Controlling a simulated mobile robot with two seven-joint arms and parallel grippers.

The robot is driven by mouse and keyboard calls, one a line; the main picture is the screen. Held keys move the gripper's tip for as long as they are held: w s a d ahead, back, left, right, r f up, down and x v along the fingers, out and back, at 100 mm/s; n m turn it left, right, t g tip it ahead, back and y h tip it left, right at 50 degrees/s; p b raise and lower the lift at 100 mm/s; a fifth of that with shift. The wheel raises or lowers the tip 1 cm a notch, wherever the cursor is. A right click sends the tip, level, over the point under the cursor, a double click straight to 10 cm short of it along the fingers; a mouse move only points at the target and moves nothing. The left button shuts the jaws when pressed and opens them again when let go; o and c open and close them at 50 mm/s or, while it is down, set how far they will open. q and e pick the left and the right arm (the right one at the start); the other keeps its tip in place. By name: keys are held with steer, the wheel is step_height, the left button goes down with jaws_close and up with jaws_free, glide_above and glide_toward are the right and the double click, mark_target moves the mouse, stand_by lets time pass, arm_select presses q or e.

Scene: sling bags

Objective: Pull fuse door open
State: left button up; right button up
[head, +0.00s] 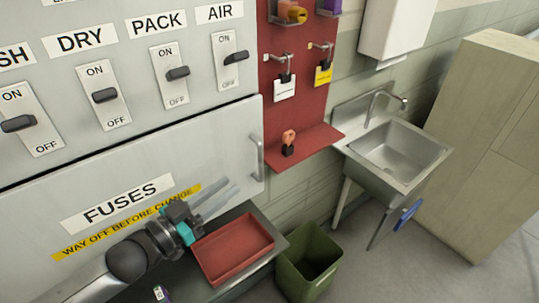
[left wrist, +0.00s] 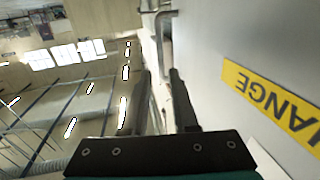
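The fuse door (head: 150,160) is a pale grey panel labelled FUSES, with a yellow warning strip (head: 125,222) below the label. It looks shut, flush under the switch panel. Its vertical metal bar handle (head: 257,158) is near the door's right edge. The handle also shows in the left wrist view (left wrist: 163,40), ahead of the fingers. My left gripper (head: 228,187) is in front of the door, below and left of the handle. In the left wrist view its fingers (left wrist: 155,88) are apart with nothing between them. My right gripper is in neither view.
A red tray (head: 232,258) lies on a shelf below the door. A green bin (head: 308,262) stands right of it. A red board (head: 300,90) with padlocks and tags hangs right of the door, its ledge (head: 305,147) projecting near the handle. A sink (head: 395,155) is farther right.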

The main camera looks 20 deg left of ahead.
mark_target(262, 162)
arm_select(q)
steer(key=x, duration=1.4)
steer(key=shift+w, duration=0.15)
steer(key=shift+c, duration=0.2)
jaws_close()
stand_by(1.1)
